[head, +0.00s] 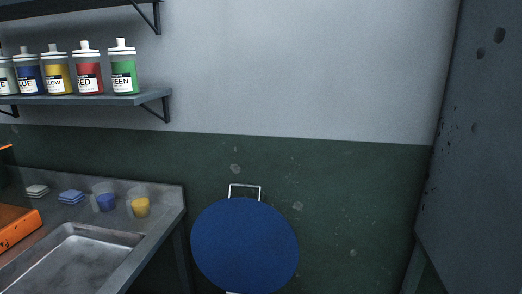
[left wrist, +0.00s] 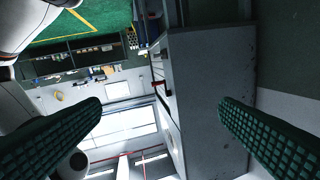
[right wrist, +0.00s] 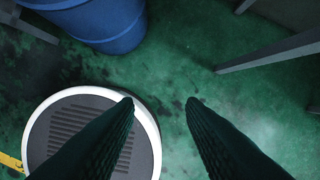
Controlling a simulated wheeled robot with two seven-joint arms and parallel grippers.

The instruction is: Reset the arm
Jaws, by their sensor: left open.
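My left gripper (left wrist: 160,102) shows in the left wrist view with its two green ridged fingers wide apart and nothing between them. A grey box-like cabinet (left wrist: 208,100) and the room lie beyond the fingers, seen at a tilt. My right gripper (right wrist: 160,102) shows in the right wrist view with its fingers apart and nothing between them, over a stained green floor (right wrist: 175,75). Neither gripper is visible in the head view.
A round blue top (head: 245,245) stands before the green wall. A sink counter (head: 135,250) at left holds cups with blue (head: 105,202) and yellow (head: 140,207) contents. Labelled bottles line a shelf (head: 80,99). A grey panel (head: 480,150) bounds the right. A blue drum (right wrist: 105,28) stands near my right gripper.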

